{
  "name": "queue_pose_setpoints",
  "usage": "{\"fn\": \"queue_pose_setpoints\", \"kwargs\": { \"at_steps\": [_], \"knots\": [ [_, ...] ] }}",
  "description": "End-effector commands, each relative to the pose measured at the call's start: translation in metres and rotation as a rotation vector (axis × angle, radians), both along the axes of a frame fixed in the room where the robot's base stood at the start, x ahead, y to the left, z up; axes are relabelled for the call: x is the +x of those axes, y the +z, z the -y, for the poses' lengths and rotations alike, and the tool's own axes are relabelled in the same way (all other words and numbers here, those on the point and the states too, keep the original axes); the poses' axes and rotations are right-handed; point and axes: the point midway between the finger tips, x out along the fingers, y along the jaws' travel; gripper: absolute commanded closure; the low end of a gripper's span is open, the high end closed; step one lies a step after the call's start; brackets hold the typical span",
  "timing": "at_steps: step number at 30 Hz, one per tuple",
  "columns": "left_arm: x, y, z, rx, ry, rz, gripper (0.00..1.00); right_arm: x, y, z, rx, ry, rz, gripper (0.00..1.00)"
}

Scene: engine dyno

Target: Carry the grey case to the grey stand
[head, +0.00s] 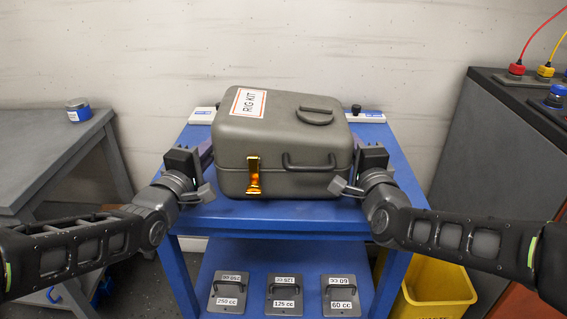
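The grey case (285,155), labelled "RIG KIT", sits on the blue table (300,213) in the middle of the head view. It has a front handle, a lid handle and an orange latch. My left gripper (203,154) is at the case's left side and my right gripper (371,155) is at its right side. Both are close to the case; I cannot tell whether they touch it. Their fingertips are partly hidden, so their opening is unclear. A grey table-like stand (45,150) is at the left, apart from the blue table.
A small blue-and-white jar (78,109) stands on the grey stand. Labelled plates with handles, such as the 125 cc one (283,294), lie on the blue lower shelf. A yellow bin (437,288) and a dark grey cabinet (480,140) are at the right.

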Motion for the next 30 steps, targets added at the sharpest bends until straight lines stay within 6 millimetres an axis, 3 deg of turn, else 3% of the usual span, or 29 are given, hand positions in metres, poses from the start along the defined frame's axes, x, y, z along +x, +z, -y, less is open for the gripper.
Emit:
{"fn": "queue_pose_setpoints", "kwargs": {
  "at_steps": [16,23,30],
  "knots": [
    [0.000,-0.001,0.000,0.001,0.000,-0.002,1.00,0.000,-0.001,0.000,0.000,0.000,-0.002,1.00],
    [0.000,0.008,0.000,-0.002,0.000,0.005,1.00,0.000,0.008,0.000,-0.001,-0.001,0.005,1.00],
    [0.000,0.029,0.000,-0.001,0.000,0.006,1.00,0.000,0.029,0.000,-0.001,-0.001,0.006,1.00]
  ]
}}
